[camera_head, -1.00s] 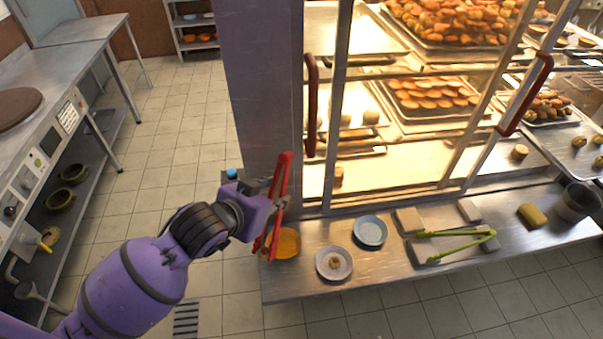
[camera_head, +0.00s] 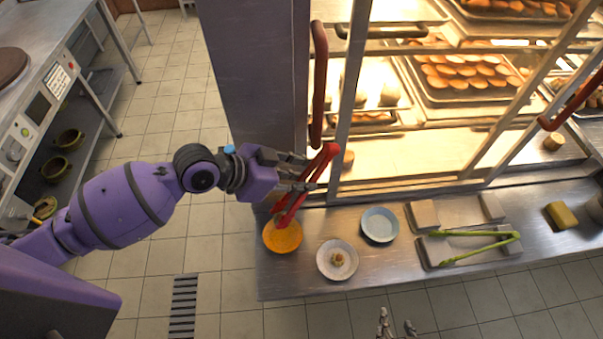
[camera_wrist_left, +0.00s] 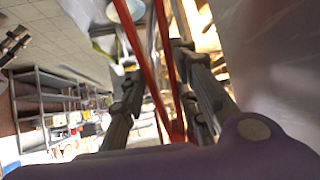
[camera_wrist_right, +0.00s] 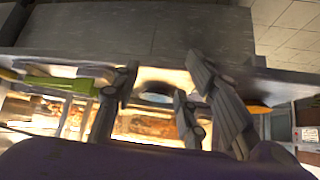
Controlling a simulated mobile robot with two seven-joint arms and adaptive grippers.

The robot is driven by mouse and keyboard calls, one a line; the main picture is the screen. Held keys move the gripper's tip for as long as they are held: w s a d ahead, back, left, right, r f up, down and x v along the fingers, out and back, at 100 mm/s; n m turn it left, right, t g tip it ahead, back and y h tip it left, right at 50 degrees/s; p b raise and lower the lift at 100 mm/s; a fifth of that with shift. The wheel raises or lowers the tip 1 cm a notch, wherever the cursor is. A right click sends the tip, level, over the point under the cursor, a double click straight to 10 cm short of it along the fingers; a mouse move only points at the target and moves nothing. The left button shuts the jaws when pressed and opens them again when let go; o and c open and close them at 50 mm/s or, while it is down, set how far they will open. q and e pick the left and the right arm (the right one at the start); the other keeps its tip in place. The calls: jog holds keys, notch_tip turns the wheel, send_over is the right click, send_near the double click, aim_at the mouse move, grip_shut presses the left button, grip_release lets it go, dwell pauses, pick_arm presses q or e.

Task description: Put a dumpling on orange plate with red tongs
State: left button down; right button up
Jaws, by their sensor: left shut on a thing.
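My left gripper (camera_head: 295,172) is shut on the red tongs (camera_head: 322,165), whose lower ends hang over the back of the orange plate (camera_head: 270,238). The left wrist view shows the red tongs (camera_wrist_left: 137,45) between the fingers. Whether the tips hold anything is unclear.
A blue plate (camera_head: 380,225) stands right of the white plate. Green tongs (camera_head: 480,234) lie on a tray further right, near a yellow block (camera_head: 562,215). A glass food cabinet (camera_head: 440,150) stands behind the counter (camera_head: 300,280). A grey pillar (camera_head: 255,80) rises behind the left arm.

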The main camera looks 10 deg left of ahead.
pick_arm(q)
notch_tip(320, 180, down, 9)
jog(key=b, duration=0.5)
jog(key=shift+w, duration=0.1)
pick_arm(e)
jog(key=f, duration=0.1)
jog(key=s+f, duration=0.1)
jog(key=f, duration=0.3)
jog(key=shift+s+d+f, duration=0.15)
jog(key=shift+d+f, duration=0.1)
jog(key=shift+d, duration=0.05)
pick_arm(q)
jog(key=c, duration=1.7)
grip_release()
jog(key=shift+c, duration=0.2)
pick_arm(e)
jog(key=shift+s+d+g, duration=0.1)
jog(key=shift+s+g, duration=0.1)
jog(key=shift+g, duration=0.1)
pick_arm(q)
jog(key=shift+r, duration=0.1)
